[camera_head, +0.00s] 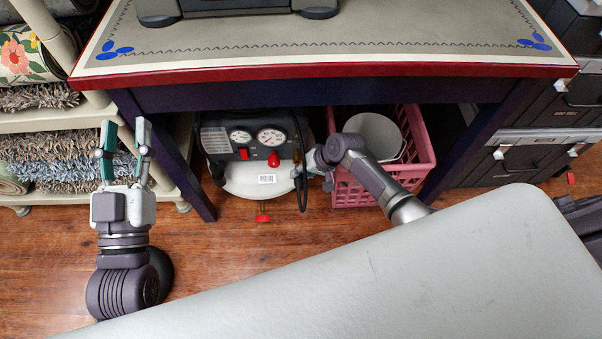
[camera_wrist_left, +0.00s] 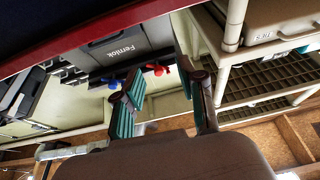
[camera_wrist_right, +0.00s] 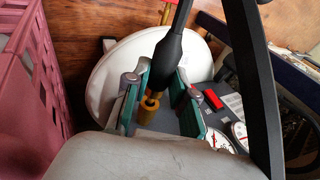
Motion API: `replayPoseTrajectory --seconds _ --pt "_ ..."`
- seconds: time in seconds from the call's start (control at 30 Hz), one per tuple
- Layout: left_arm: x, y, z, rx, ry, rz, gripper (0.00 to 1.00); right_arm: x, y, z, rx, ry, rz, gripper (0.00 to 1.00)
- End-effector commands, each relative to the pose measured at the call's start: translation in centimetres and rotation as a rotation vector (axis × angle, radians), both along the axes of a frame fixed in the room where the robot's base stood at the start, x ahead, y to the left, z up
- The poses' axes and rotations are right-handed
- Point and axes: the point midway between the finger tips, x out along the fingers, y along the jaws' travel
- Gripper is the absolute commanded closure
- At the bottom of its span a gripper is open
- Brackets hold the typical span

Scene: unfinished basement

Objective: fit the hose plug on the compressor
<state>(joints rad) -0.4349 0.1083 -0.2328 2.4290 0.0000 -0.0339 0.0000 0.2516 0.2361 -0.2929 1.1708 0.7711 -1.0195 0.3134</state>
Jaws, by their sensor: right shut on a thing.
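The compressor (camera_head: 262,180), with a white tank, two gauges and a dark panel, stands under the table. My right gripper (camera_head: 309,166) is at its right side. In the right wrist view my right gripper (camera_wrist_right: 162,88) is shut on the black hose plug (camera_wrist_right: 168,58). A brass piece (camera_wrist_right: 149,108) shows at the plug's lower end, between the fingers; I cannot tell whether the plug is seated in a fitting. The compressor's white tank (camera_wrist_right: 110,82) and gauges lie behind the fingers. My left gripper (camera_head: 124,152) is open and empty, left of the table leg.
A pink crate (camera_head: 425,165) with a white bucket (camera_head: 375,135) stands right of the compressor, close to my right arm. The table (camera_head: 300,55) overhangs both. A shelf (camera_head: 85,115) with rolled rugs stands left, near my left gripper. The black hose (camera_wrist_right: 250,75) loops beside my right gripper.

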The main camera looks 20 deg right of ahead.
Motion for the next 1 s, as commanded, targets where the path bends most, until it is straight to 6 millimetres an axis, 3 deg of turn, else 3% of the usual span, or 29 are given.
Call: replayPoseTrajectory --seconds 1.0 --pt "-0.7 0.0 1.5 -0.026 -0.093 -0.005 0.60 0.7 -0.2 0.0 0.000 0.000 0.000 1.00"
